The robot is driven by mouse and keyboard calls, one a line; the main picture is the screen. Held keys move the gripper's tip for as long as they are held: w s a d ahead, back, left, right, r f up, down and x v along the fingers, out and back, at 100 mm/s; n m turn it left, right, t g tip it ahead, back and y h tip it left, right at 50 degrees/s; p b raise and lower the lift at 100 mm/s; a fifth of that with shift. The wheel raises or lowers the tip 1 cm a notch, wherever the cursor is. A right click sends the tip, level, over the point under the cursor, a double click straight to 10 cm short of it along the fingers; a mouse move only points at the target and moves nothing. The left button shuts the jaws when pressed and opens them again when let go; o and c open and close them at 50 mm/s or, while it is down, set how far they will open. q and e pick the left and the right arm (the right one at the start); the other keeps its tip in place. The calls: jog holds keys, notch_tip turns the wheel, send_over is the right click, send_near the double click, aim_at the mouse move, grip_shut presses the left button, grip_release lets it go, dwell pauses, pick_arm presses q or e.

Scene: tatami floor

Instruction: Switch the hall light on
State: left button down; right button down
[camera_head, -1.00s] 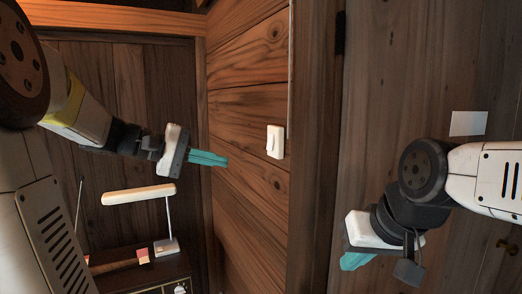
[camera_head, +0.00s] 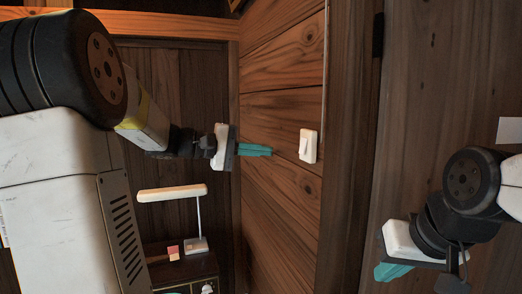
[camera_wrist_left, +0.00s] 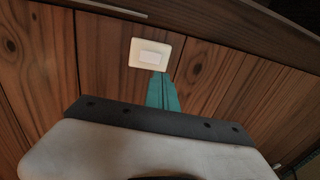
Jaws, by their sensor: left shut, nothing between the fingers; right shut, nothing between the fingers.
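The white light switch (camera_head: 308,146) is on the wooden wall, right of the picture's middle in the head view. It also shows in the left wrist view (camera_wrist_left: 150,54), as a pale plate with a lighter rocker. My left gripper (camera_head: 270,150) is shut and empty, its teal fingers pointing at the switch from the left. In the wrist view the fingertips appear just below the plate's lower edge; I cannot tell whether they touch. My right gripper (camera_head: 385,272) is shut and empty at the lower right, well away from the switch.
A white desk lamp (camera_head: 172,193) stands on a dark cabinet (camera_head: 185,270) at the lower left. A dark wooden post (camera_head: 350,150) runs just right of the switch. A white paper (camera_head: 510,130) is on the wooden panel at the far right.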

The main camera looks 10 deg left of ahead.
aim_at(300, 153)
pick_arm(q)
jog(key=x, duration=0.8)
jog(key=shift+d, duration=0.15)
